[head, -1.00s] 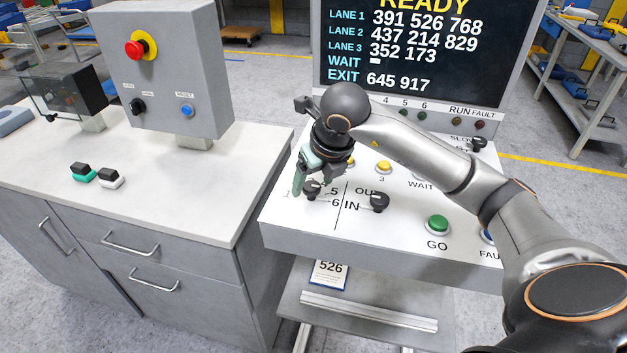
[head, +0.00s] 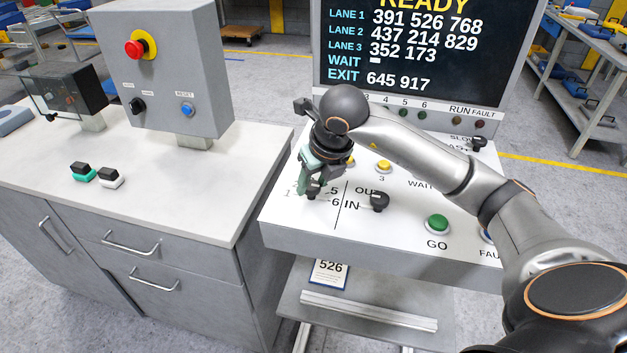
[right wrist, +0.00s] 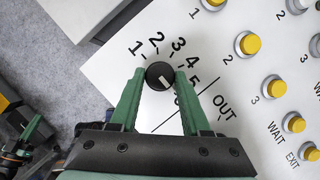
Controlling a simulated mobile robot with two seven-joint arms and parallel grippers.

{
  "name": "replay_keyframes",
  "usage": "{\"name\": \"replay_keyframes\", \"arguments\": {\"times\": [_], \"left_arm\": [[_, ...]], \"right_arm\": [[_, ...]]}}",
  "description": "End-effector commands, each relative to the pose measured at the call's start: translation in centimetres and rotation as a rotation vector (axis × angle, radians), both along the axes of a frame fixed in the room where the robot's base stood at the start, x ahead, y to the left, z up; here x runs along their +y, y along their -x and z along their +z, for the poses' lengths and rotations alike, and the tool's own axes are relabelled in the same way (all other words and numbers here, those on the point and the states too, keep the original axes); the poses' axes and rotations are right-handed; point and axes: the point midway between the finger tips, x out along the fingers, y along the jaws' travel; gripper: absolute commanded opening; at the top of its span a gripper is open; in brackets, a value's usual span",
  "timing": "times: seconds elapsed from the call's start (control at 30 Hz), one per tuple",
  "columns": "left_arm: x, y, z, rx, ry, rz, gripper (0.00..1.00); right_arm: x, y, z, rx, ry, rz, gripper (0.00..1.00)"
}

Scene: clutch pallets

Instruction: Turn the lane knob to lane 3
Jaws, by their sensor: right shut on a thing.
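The lane knob (right wrist: 160,76) is a round black dial among printed numbers on the white console panel. Its white mark shows on the lower right of its face, seemingly toward the 5–6 side, away from the 3 in the right wrist view. My right gripper (right wrist: 160,78) has its two green fingers on either side of the knob, shut on it. In the head view my right gripper (head: 312,188) reaches down to the panel and largely hides the knob.
An OUT/IN knob (head: 379,201) stands just right of the gripper. Yellow buttons (head: 383,166) and a green GO button (head: 437,225) are farther right. The display (head: 420,50) rises behind. A grey control box (head: 165,70) stands on the left counter.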

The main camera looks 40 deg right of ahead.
Motion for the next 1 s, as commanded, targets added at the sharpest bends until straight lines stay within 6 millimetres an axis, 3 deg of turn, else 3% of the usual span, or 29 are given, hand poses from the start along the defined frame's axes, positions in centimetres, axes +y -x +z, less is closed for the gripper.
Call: {"name": "replay_keyframes", "arguments": {"times": [0.47, 1.0], "left_arm": [[0.0, 0.0, -0.6, 0.000, 0.000, 0.000, 0.00], [0.0, 0.0, -3.2, 0.000, 0.000, 0.000, 0.00]], "right_arm": [[-0.1, 0.0, -0.1, -0.001, 0.001, 0.056, 0.00], [-0.5, -0.1, -0.1, -0.002, -0.001, 0.495, 0.00]]}}
